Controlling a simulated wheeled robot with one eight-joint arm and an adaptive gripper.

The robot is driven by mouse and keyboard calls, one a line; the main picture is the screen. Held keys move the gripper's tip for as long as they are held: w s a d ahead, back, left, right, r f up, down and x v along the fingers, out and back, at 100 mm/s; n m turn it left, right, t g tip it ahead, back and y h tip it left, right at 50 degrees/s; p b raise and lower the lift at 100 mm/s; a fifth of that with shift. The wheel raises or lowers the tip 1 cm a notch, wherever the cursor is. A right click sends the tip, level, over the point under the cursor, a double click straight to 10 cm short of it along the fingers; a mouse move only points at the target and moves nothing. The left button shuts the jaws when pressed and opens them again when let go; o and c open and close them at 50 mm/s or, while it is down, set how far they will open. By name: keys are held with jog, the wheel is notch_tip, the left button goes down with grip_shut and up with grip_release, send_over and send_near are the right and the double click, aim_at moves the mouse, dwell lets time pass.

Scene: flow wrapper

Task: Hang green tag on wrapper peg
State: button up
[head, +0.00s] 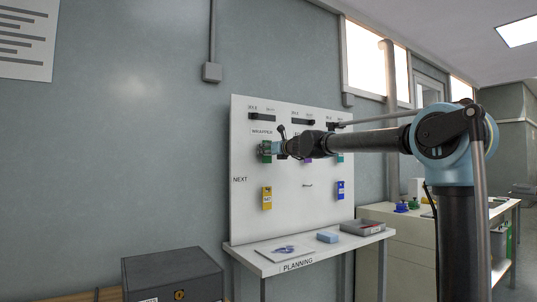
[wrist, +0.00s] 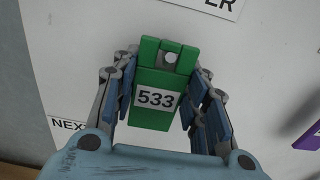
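The green tag (wrist: 153,115) with a white "533" label is in the middle of the wrist view. A pale round peg end (wrist: 170,58) shows in the opening at its top. My gripper (wrist: 166,76) has one finger at each side edge of the tag, and the fingers appear closed on its upper part. In the head view my gripper (head: 279,147) is at the white board, just under the "WRAPPER" label (head: 262,131), with green (head: 266,158) showing beside it. Whether the tag's back touches the board is hidden.
The white board (head: 285,220) also carries a yellow tag (head: 267,198) and a blue tag (head: 340,190) lower down. A purple tag (wrist: 308,137) is to the right. The planning shelf (head: 262,253) below holds a blue block (head: 327,237) and a grey tray (head: 362,227).

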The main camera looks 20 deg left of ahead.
jog(key=o, duration=0.4)
jog(key=shift+s+d, duration=0.1)
jog(key=v, duration=1.1)
jog(key=shift+s+d, duration=0.15)
jog(key=shift+d, duration=0.15)
jog(key=s+d+f+n+g+h, duration=0.3)
jog(key=s+d+f+n, duration=0.5)
jog(key=f, duration=1)
jog(key=s+d+f+n+g+h, duration=0.3)
jog(key=s+d+f+n+h, duration=0.3)
jog(key=s+d+f, duration=0.9)
jog(key=s+d+f+n+g+h, duration=0.3)
jog(key=s+d+f+n, duration=0.9)
jog(key=d+f, duration=0.9)
jog(key=shift+s+d+f+h, duration=0.1)
jog(key=shift+s+f+h, duration=0.1)
jog(key=shift+f+h, duration=0.3)
jog(key=shift+s+d+f+h, duration=0.15)
jog(key=shift+f+h, duration=0.25)
jog(key=shift+f, duration=0.25)
